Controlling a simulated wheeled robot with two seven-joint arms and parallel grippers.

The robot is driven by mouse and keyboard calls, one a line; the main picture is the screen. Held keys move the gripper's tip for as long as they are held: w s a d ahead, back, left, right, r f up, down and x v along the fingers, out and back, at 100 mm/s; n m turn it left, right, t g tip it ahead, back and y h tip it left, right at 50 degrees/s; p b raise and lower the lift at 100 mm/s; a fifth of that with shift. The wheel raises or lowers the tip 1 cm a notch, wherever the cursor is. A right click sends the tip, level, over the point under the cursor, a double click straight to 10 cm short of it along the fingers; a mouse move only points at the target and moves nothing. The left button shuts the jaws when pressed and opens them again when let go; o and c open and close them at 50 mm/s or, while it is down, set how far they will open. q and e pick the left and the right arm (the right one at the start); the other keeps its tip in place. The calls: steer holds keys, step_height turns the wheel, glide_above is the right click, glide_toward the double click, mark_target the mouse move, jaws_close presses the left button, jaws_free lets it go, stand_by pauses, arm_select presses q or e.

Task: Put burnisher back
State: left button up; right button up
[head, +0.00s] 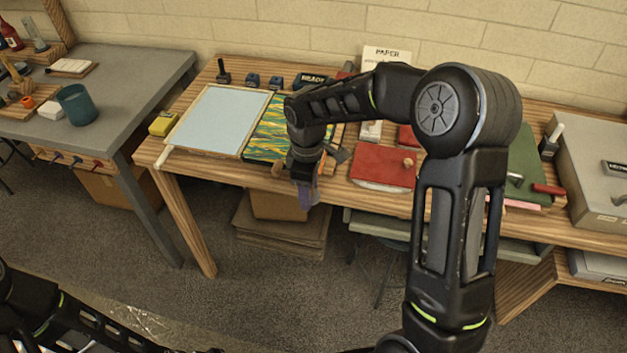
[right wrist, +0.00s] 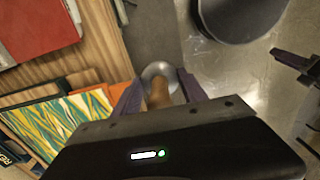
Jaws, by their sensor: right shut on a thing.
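My right gripper (head: 306,196) is low at the front edge of the wooden table, in front of the marbled tray. In the right wrist view its purple fingers (right wrist: 155,92) are shut on the burnisher (right wrist: 158,94), which has a wooden handle and a round metal end. The burnisher is over the floor, just off the table edge, in that view. I cannot make it out in the head view. My left arm shows at the lower left of the head view, but its gripper is out of sight.
The marbled tray (head: 262,146) and pale blue tray (head: 205,122) lie behind the gripper. A red board (head: 383,168) with a wooden knob is to the right, then a green mat (head: 524,177) and a grey box (head: 590,165). A grey table (head: 135,75) stands left.

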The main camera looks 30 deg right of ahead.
steer(key=s+a+f+m+b, duration=0.2)
steer(key=a+f+m, duration=0.3)
steer(key=f+m, duration=0.5)
step_height(320, 180, down, 2)
steer(key=shift+s, duration=0.45)
